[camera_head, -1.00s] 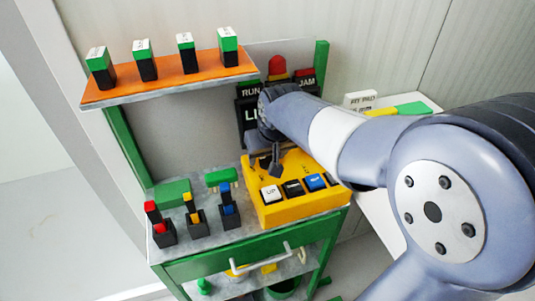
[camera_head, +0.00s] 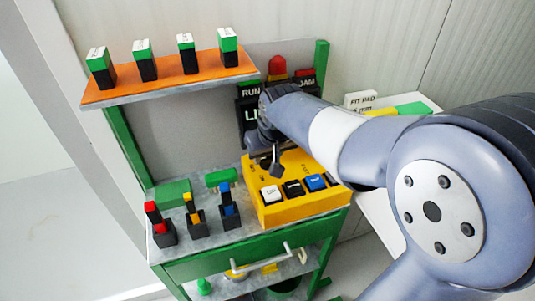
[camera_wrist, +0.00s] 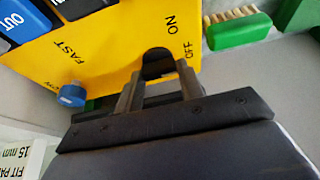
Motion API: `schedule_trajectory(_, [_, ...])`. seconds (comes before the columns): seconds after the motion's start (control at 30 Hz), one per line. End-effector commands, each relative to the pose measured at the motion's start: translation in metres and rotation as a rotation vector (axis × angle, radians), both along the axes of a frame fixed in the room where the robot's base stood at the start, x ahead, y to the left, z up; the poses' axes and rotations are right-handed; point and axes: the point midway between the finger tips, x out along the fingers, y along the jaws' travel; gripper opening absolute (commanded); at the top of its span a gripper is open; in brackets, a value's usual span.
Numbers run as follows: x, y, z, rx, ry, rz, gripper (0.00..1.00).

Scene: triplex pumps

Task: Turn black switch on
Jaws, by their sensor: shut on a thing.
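The black switch (camera_wrist: 158,58) is on the yellow control box, by the ON and OFF labels in the wrist view. My gripper (camera_wrist: 158,84) has its two fingers on either side of the switch and is shut on it. The fingers partly hide the switch, so its exact setting cannot be told. In the head view my gripper (camera_head: 277,166) reaches down to the back left of the yellow control box (camera_head: 298,210). The switch is hidden there by the gripper and arm.
A blue FAST/SLOW knob (camera_wrist: 72,95) sits close beside the fingers. A green brush (camera_wrist: 238,30) lies off the box's edge. White, black and blue buttons (camera_head: 293,187) line the box front. Several levers (camera_head: 196,212) stand to the left, below an orange shelf (camera_head: 175,78).

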Motion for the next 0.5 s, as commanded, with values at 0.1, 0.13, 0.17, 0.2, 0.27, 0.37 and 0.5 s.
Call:
schedule_trajectory(0.1, [0.0003, -0.0004, 0.0003, 0.0, 0.0, 0.031, 0.14])
schedule_trajectory(0.13, [0.0004, -0.0005, 0.0002, 0.0, 0.0, 0.044, 0.14])
schedule_trajectory(0.17, [0.0005, -0.0008, 0.0002, 0.0, 0.0, 0.058, 0.14])
schedule_trajectory(0.2, [0.0007, -0.001, 0.0002, 0.001, 0.0, 0.079, 0.14])
schedule_trajectory(0.27, [0.001, -0.0015, -0.0001, -0.001, 0.001, 0.117, 0.14])
schedule_trajectory(0.37, [0.0014, -0.0017, -0.0003, 0.001, 0.0, 0.193, 0.14])
schedule_trajectory(0.5, [0.0019, -0.0024, -0.0012, 0.001, 0.0, 0.319, 0.14])
